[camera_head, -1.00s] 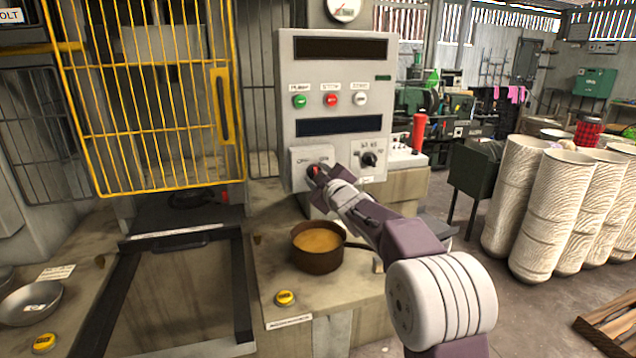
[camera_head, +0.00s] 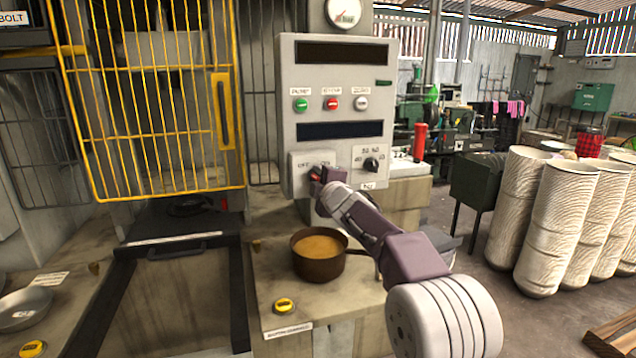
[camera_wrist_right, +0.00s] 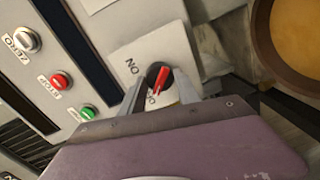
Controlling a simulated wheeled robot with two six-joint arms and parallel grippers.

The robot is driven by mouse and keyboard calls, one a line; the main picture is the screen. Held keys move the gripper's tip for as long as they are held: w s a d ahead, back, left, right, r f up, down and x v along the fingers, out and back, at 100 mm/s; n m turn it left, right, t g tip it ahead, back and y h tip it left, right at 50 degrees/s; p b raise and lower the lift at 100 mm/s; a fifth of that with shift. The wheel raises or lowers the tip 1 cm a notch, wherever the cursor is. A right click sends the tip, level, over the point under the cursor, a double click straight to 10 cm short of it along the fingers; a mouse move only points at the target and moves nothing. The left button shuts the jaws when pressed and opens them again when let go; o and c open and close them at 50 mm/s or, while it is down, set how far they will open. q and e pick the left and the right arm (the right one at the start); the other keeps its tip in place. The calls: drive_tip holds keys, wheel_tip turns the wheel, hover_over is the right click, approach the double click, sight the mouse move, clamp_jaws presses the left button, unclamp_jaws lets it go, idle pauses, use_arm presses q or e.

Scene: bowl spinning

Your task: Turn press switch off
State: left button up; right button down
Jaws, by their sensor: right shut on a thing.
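The press switch is a red lever on a dark round base, low on the left of the grey control panel (camera_head: 340,75). In the right wrist view the red lever (camera_wrist_right: 161,78) is tilted, between the ON label (camera_wrist_right: 132,66) and a partly hidden OFF label. My right gripper (camera_head: 318,176) is at the switch and shut on it. In the wrist view its two fingers (camera_wrist_right: 158,92) stand on either side of the lever. In the head view the gripper covers most of the switch. My left gripper is not in view.
A black rotary knob (camera_head: 371,165) is right of the switch. Green, red and white buttons (camera_head: 332,104) sit higher on the panel. A yellow cage door (camera_head: 150,110) stands at left.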

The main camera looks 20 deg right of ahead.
drive_tip(key=shift+f, duration=0.1)
idle(0.3)
drive_tip(key=c, duration=0.9)
unclamp_jaws()
drive_tip(key=shift+s, duration=0.25)
drive_tip(key=s, duration=0.3)
drive_tip(key=s+b, duration=0.1)
drive_tip(key=s, duration=0.4)
drive_tip(key=shift+s+d+r+b, duration=0.15)
drive_tip(key=shift+s+r+b, duration=0.15)
drive_tip(key=shift+r+b, duration=0.1)
